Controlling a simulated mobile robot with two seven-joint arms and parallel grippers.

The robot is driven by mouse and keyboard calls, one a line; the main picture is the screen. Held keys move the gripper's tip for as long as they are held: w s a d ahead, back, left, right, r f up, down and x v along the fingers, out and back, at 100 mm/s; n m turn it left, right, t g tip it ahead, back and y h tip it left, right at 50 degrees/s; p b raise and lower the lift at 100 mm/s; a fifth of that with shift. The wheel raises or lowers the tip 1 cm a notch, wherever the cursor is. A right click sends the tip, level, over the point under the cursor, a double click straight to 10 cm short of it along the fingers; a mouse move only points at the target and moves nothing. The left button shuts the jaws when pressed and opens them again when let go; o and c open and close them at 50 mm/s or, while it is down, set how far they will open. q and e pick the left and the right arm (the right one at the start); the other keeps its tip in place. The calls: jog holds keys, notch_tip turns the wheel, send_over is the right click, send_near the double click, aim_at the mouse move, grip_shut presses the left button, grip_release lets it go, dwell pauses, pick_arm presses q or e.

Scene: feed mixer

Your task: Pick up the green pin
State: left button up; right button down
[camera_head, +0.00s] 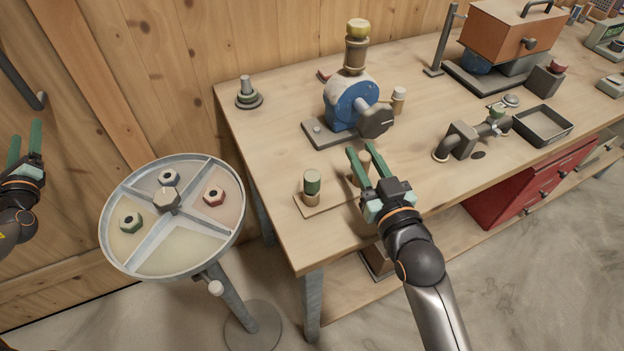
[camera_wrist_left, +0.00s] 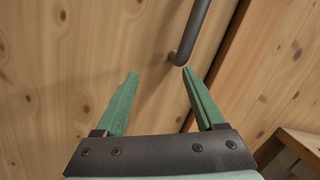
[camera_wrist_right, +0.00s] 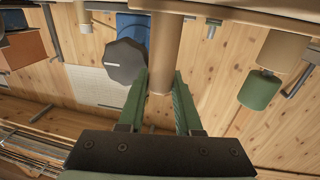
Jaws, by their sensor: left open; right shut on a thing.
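The green pin (camera_head: 312,182) has a green top and a tan lower part. It stands upright near the left end of a small thin board (camera_head: 337,204) at the table's front left. It also shows in the right wrist view (camera_wrist_right: 260,90), right of the fingers and apart from them. My right gripper (camera_head: 361,150) is shut on a plain tan pin (camera_head: 362,163), which rises between its fingers in the right wrist view (camera_wrist_right: 166,45). Whether that pin touches the board is hidden. My left gripper (camera_head: 26,139) is open and empty near the wooden wall, away from the table.
A blue machine (camera_head: 345,100) with a dark knob (camera_head: 376,122) stands just behind my right gripper. A round divided tray (camera_head: 180,262) on a stand holds several nuts left of the table. A stepped grey piece (camera_head: 248,97) sits at the back left corner.

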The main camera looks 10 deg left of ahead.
pick_arm(q)
jog(key=w+r+m+t+y, duration=0.1)
jog(key=w+r+m+t, duration=0.15)
jog(key=r, duration=0.75)
jog(key=w+r+m+t+y, duration=0.1)
jog(key=w+r+m+t, duration=0.15)
jog(key=r, duration=0.75)
jog(key=w+d+r+n+g+y, duration=0.1)
jog(key=w+d+n+g+y, duration=0.2)
jog(key=d+n+g+y, duration=0.45)
jog(key=w+d+f+m+g+h, duration=0.1)
jog(key=w+d+f+h, duration=0.1)
jog(key=w+d+h, duration=0.45)
jog(key=w+d+f+m+h, duration=0.1)
jog(key=d+f+h, duration=0.2)
jog(key=d, duration=0.6)
jog(key=m+g+h, duration=0.8)
jog(key=m+h, duration=0.6)
jog(key=m, duration=0.4)
send_over(313, 178)
jog(key=s+a, duration=0.2)
jog(key=s, duration=0.1)
notch_tip(313, 178, down, 9)
jog(key=x, duration=0.5)
jog(key=shift+w+f, duration=0.1)
jog(key=shift+f, duration=0.25)
jog(key=shift+t, duration=0.25)
jog(key=shift+x, duration=2.9)
jog(key=shift+a, duration=0.15)
grip_shut()
